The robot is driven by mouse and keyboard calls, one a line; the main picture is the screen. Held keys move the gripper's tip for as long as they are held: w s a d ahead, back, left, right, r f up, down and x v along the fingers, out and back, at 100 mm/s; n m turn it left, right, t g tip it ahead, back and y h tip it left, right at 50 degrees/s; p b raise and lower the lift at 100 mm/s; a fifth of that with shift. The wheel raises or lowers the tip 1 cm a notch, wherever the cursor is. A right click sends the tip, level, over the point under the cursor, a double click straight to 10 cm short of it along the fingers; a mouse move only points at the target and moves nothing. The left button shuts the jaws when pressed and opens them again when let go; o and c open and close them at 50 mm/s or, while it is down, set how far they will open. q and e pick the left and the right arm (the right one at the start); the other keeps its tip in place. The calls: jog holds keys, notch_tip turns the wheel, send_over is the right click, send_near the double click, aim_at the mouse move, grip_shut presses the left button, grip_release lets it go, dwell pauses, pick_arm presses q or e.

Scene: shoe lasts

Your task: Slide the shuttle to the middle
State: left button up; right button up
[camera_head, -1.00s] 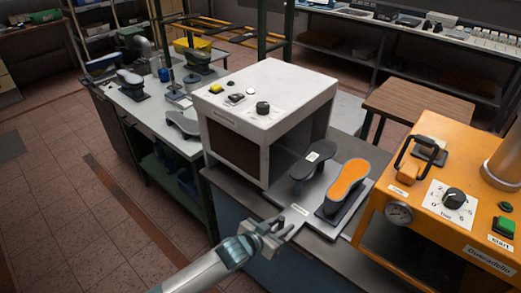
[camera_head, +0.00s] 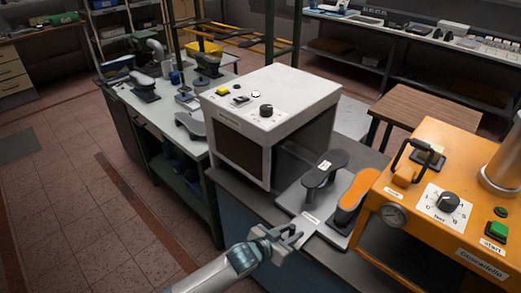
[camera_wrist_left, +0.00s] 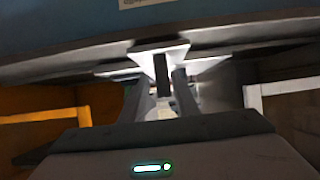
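The shuttle (camera_head: 334,235) is a grey plate between the white box and the orange machine, with a labelled front tab. It carries a dark shoe last (camera_head: 322,176) on the box side and an orange-topped last (camera_head: 357,190) near the machine. Both lasts stand outside the housings. My left gripper (camera_head: 294,237) is at the tab's front end. In the left wrist view the fingers (camera_wrist_left: 163,95) look apart, with a dark upright bar between or just beyond them; contact is unclear. My right gripper is not in view.
The white box (camera_head: 318,88) with an open side stands left of the shuttle, and the orange machine (camera_head: 415,232) with a dial stands close on its right. Another workbench (camera_head: 160,118) is further left. The tiled floor at left is clear.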

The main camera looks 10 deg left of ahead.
pick_arm(q)
jog(key=shift+w+a, duration=0.15)
jog(key=shift+a, duration=0.05)
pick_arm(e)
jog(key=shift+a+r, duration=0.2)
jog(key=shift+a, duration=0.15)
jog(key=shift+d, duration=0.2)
pick_arm(q)
jog(key=shift+s+a+r+p, duration=0.2)
jog(key=shift+s+r+p, duration=0.05)
jog(key=shift+p, duration=0.3)
jog(key=p+v, duration=0.4)
jog(key=v, duration=0.1)
jog(key=shift+p+v, duration=0.5)
jog(key=shift+v, duration=0.7)
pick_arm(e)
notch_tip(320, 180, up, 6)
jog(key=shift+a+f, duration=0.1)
pick_arm(q)
jog(key=shift+f, duration=0.15)
